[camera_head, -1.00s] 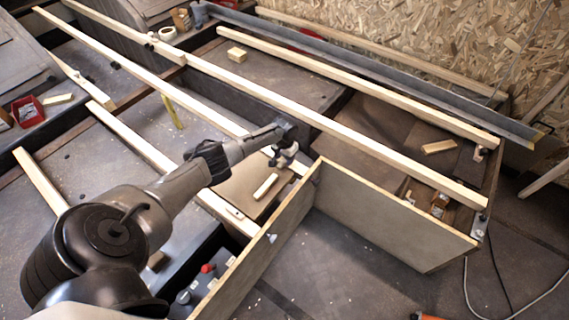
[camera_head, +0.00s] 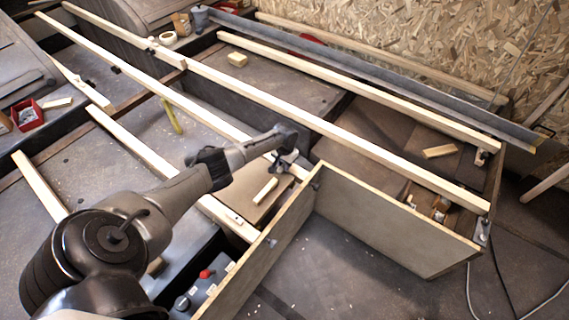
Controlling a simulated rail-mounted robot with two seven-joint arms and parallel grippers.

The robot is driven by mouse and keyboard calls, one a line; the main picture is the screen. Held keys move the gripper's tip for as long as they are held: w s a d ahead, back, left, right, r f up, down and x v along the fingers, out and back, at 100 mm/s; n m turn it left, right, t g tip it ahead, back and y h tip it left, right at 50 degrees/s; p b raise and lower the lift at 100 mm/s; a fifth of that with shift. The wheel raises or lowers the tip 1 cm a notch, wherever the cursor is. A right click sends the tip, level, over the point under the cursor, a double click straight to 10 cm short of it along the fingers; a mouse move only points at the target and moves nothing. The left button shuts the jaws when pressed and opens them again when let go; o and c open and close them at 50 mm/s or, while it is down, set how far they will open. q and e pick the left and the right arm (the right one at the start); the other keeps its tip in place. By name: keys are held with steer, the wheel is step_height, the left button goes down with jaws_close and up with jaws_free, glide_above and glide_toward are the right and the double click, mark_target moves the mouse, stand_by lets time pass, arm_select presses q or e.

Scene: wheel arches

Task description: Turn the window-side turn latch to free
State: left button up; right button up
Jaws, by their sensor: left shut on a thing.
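My left arm comes in from the lower left. My left gripper (camera_head: 284,164) is at the middle long wooden beam (camera_head: 235,132), close to the inner corner of the upright panels. It is shut on a small part there, which I take to be the window-side turn latch. The fingers and wrist hide most of that part, so its angle cannot be read. My right gripper is not in view.
Two upright panels (camera_head: 385,225) meet in a corner just right of my gripper. A small wood block (camera_head: 265,189) lies below it. A control box with a red button (camera_head: 206,273) stands near my arm. Long beams cross the bench. Floor at the lower right is mostly clear.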

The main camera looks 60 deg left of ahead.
arm_select(q)
jaws_close()
steer(key=shift+m, duration=0.4)
steer(key=shift+a+m, duration=0.1)
steer(key=shift+m, duration=1)
steer(key=m, duration=0.5)
steer(key=shift+a, duration=0.3)
steer(key=m, duration=0.3)
steer(key=m+b, duration=0.1)
steer(key=m, duration=0.1)
steer(key=shift+w+a+m, duration=0.15)
steer(key=shift+a+m, duration=0.05)
steer(key=shift+m, duration=0.2)
steer(key=shift+w+a+m+b, duration=0.15)
steer(key=shift+m+b, duration=0.3)
steer(key=shift+m, duration=1.45)
steer(key=shift+r+m, duration=0.1)
steer(key=shift+m, duration=0.2)
